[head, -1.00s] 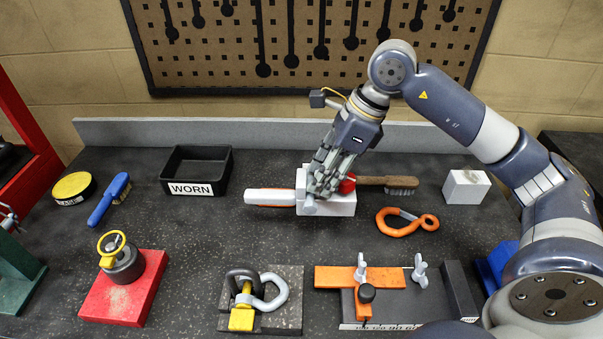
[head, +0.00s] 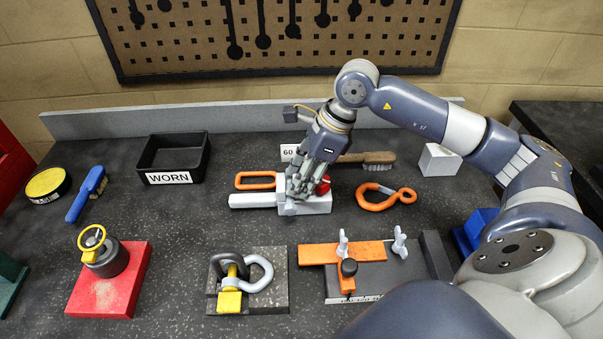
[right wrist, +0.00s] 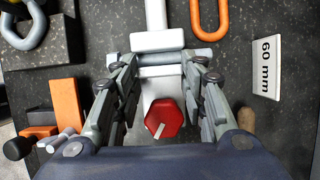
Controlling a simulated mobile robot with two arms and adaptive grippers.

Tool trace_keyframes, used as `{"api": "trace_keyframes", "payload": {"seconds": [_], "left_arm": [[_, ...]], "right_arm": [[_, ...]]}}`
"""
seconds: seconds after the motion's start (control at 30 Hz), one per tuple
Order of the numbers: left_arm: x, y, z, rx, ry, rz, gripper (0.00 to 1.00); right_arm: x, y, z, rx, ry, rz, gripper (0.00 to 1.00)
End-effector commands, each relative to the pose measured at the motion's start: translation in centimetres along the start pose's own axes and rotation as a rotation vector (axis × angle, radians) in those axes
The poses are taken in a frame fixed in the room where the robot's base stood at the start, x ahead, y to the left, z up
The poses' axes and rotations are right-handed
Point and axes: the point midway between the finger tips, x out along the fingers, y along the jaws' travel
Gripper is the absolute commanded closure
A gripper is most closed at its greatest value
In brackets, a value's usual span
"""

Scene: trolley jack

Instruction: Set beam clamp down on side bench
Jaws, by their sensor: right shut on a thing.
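The beam clamp appears to be the grey piece (head: 257,201) with a long bar, a block end and a red hex knob (right wrist: 164,118). It lies level at the middle of the dark bench (head: 340,225), seemingly at or just above the surface; I cannot tell if it touches. My right gripper (head: 295,195) is above the block end. In the right wrist view its fingers (right wrist: 158,72) are shut on the grey piece, one on each side, with the red knob between them. My left gripper is out of view.
An orange link (head: 255,174) lies close behind the bar. A "60 mm" plate (right wrist: 267,67) and a wooden brush (head: 367,158) are behind. An orange hook (head: 385,198) is right. A shackle block (head: 275,303) and an orange fixture (head: 318,254) stand in front.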

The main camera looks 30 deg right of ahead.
Motion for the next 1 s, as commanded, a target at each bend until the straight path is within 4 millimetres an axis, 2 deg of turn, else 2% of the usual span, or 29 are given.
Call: {"api": "trace_keyframes", "payload": {"seconds": [0.03,0.07,0.13,0.17,0.47,0.6,0.77,1.0], "left_arm": [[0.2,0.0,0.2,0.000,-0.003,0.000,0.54],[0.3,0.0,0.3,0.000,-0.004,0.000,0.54],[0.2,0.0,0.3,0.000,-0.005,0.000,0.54],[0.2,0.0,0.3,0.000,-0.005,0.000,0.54],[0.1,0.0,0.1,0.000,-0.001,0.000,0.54],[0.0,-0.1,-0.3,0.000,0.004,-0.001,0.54],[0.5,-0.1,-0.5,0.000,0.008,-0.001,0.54],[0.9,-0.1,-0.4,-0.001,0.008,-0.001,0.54]], "right_arm": [[0.0,-0.1,0.1,-0.001,-0.005,-0.004,1.00],[0.2,0.0,-0.1,0.000,0.000,0.000,0.59],[0.1,0.0,-0.1,0.000,0.000,0.000,0.43],[0.1,0.0,-0.1,0.000,0.000,0.000,0.41],[0.1,0.0,0.0,0.000,0.000,0.000,0.41],[-0.6,-0.1,0.0,0.000,0.000,-0.003,0.41],[-3.4,-0.1,0.0,-0.001,0.000,-0.006,0.41],[-8.6,-0.1,0.1,0.001,-0.002,-0.005,0.41]]}}
